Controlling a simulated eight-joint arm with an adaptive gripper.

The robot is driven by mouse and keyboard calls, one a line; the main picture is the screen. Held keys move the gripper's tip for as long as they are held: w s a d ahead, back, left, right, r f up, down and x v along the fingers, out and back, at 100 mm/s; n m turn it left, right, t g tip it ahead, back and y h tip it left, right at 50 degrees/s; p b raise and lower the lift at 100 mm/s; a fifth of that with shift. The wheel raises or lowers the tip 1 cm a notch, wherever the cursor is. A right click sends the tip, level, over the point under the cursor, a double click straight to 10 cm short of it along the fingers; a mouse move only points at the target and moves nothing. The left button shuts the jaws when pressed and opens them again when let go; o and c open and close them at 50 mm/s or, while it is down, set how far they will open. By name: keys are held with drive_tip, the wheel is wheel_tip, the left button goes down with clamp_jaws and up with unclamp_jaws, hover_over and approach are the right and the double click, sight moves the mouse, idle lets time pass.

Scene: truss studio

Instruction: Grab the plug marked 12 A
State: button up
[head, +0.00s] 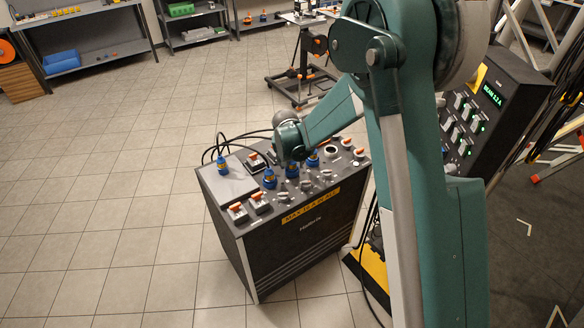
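Several blue plugs stand on top of a dark console. One plug (222,165) is on the grey plate at the left, with a black cable looping from it. Another plug (270,179) is near the middle, a third plug (292,170) is to its right, and a further plug (313,159) is beyond that. Their markings are too small to read, so I cannot tell which one is 12 A. My gripper (284,160) is over the console's middle, close to the plugs. My own wrist largely hides its fingers, and I cannot tell whether it touches a plug.
The console (300,244) has orange-topped switches (238,209), knobs and a yellow label along its front edge. A black panel with a green display (492,95) stands at the right. A wheeled stand (300,85) is behind. Tiled floor at the left is clear.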

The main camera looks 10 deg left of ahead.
drive_tip(key=c, duration=1)
drive_tip(key=shift+r, duration=0.15)
drive_tip(key=shift+r+p, duration=0.5)
drive_tip(key=shift+r, duration=4.4)
